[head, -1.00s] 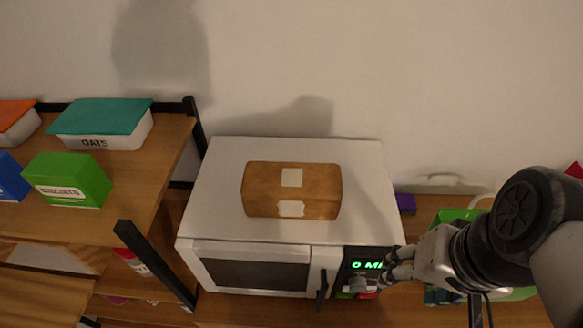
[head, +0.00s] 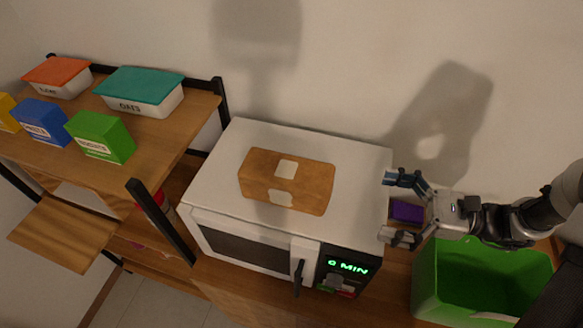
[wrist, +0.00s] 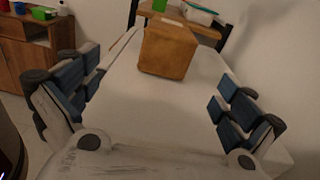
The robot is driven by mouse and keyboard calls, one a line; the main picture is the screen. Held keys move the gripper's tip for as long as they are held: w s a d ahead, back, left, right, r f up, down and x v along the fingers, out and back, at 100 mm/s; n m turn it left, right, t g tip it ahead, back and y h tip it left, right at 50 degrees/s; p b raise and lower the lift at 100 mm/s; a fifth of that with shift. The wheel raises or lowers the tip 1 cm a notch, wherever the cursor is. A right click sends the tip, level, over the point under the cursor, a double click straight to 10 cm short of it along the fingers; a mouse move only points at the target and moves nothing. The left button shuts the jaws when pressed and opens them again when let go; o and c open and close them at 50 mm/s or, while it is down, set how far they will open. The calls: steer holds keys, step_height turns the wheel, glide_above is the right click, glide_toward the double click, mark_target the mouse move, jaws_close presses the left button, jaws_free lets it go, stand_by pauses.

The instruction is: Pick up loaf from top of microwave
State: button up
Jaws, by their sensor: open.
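The loaf (head: 260,182), a brown block with two pale label patches, lies on top of the white microwave (head: 345,160). My gripper (head: 387,207) is open and empty in the head view, just off the right side of the microwave, with its fingers pointing left toward the loaf. In the wrist view the loaf (wrist: 167,52) stands ahead, end-on, beyond the two spread fingers (wrist: 152,108) and apart from them. The white microwave top (wrist: 160,100) stretches between the fingers and the loaf.
A shelf at left holds an oats box (head: 140,92), a green box (head: 100,137), a blue box (head: 42,122) and an orange-lidded box (head: 57,78). A green bin (head: 430,285) and a purple item (head: 406,211) are at right. The wall stands behind the microwave.

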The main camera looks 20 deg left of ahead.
mark_target(332, 187)
steer(key=shift+w+d+f+m+y, duration=0.1)
steer(key=shift+w+f+m+y, duration=0.1)
steer(key=shift+w+m+y, duration=0.1)
steer(key=shift+w+a+t, duration=0.1)
steer(key=shift+a+t, duration=0.15)
steer(key=shift+t, duration=0.05)
steer(key=a, duration=0.3)
steer(key=s+a+b, duration=0.1)
steer(key=a, duration=0.7)
steer(key=shift+s, duration=0.15)
steer(key=a, duration=0.2)
steer(key=a+b, duration=0.1)
steer(key=a, duration=0.2)
steer(key=shift+s+a+b, duration=0.2)
steer(key=shift+a+b, duration=0.1)
steer(key=shift+a, duration=0.05)
steer(key=shift+c, duration=0.4)
steer(key=c, duration=1.3)
steer(key=shift+o, duration=0.2)
